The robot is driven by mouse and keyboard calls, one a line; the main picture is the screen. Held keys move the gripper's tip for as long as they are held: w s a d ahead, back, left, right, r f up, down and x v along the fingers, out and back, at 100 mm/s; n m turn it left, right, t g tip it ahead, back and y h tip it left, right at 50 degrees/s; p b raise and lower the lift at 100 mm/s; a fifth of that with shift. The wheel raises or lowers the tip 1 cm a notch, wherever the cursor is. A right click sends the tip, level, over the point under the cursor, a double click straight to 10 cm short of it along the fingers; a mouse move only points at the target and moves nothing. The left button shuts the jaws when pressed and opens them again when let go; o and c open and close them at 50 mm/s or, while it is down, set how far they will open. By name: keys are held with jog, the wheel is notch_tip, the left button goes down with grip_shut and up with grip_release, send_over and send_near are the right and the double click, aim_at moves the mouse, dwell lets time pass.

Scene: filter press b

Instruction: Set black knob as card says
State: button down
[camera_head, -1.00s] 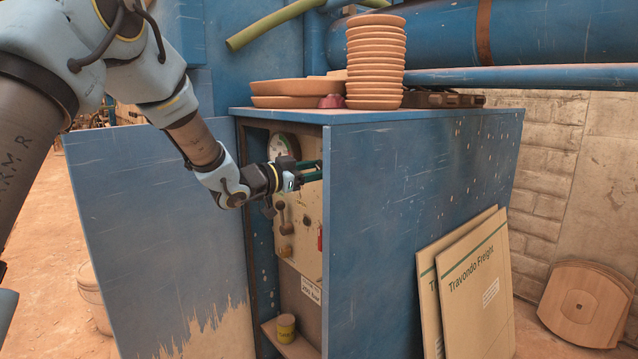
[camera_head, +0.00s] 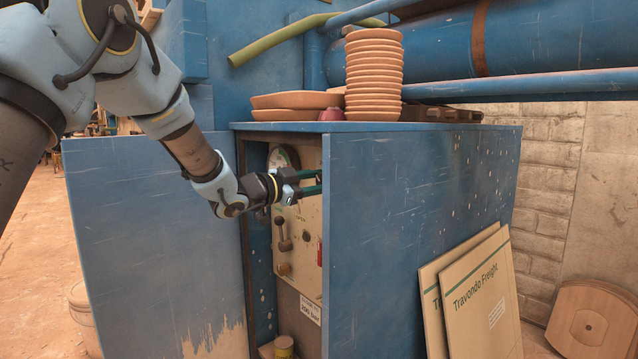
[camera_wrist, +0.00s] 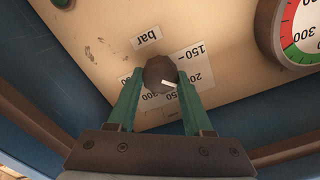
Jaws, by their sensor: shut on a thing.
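The black knob (camera_wrist: 159,72) is round and dark, with a white pointer mark on its lower right side in the wrist view. The mark points about between the printed 200 (camera_wrist: 195,82) and 250 (camera_wrist: 172,98). My gripper (camera_wrist: 160,78) has one green finger on each side of the knob and is shut on it. In the head view my gripper (camera_head: 312,182) reaches into the open blue cabinet (camera_head: 420,200), whose side wall hides the knob. A small white card (camera_head: 310,310) is low on the panel; its lettering is too small to read surely.
A round gauge (camera_wrist: 303,35) is beside the knob. Below it on the panel are a lever (camera_head: 283,236) and a red part (camera_head: 319,252). The open door (camera_head: 155,230) stands left of my forearm. Stacked clay dishes (camera_head: 374,75) sit on the cabinet top.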

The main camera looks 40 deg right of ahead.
jog(key=shift+c, duration=1.5)
grip_release()
jog(key=shift+a, duration=0.1)
jog(key=a, duration=1)
jog(key=shift+w+a+b, duration=0.3)
jog(key=shift+a+b, duration=0.05)
jog(key=shift+b, duration=0.05)
